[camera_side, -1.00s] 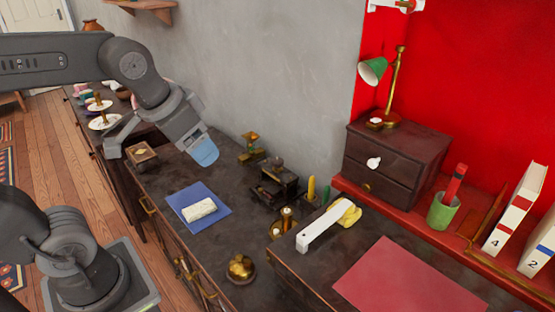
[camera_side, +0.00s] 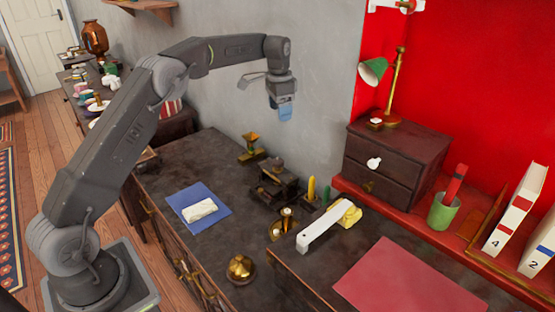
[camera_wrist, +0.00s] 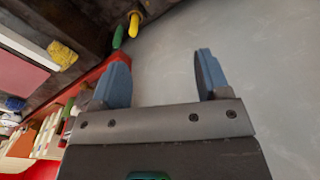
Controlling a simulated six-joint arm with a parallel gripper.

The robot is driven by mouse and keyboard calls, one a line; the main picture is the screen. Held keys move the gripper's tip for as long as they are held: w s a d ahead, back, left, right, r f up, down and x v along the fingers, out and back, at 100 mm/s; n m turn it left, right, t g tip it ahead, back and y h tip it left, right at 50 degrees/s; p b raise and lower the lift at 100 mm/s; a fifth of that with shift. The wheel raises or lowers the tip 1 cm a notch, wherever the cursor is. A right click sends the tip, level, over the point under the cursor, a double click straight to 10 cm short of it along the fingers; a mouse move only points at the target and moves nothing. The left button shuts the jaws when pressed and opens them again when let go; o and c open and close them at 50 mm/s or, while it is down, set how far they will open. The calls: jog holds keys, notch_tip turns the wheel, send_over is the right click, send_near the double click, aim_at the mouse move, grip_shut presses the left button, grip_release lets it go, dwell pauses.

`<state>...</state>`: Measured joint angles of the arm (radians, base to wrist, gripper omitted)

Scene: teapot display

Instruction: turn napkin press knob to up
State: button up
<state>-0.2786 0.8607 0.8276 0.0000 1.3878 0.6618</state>
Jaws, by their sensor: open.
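A small dark press (camera_side: 276,186), which looks like the napkin press, stands near the wall on the dark counter in the side view. A small rounded part shows at its top, but the knob's setting is too small to tell. My gripper (camera_side: 285,113) hangs above and slightly right of the press, well clear of it, with blue fingers pointing down. In the wrist view my gripper (camera_wrist: 160,75) has its two blue fingers spread, with nothing between them. I cannot make out the press in the wrist view.
A brass scale-like piece (camera_side: 252,147) stands left of the press. Yellow (camera_side: 311,189) and green candles and a brass candle holder (camera_side: 284,225) stand close to its right. A white roll (camera_side: 200,210) lies on a blue cloth (camera_side: 183,198). A drawer box (camera_side: 395,160) stands at right.

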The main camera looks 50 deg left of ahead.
send_over(277, 161)
notch_tip(277, 161, down, 6)
jog(key=shift+m+g, duration=0.3)
jog(key=shift+g, duration=0.1)
notch_tip(277, 161, down, 15)
jog(key=shift+w+r, duration=0.15)
jog(key=shift+r, duration=0.05)
jog(key=c, duration=0.9)
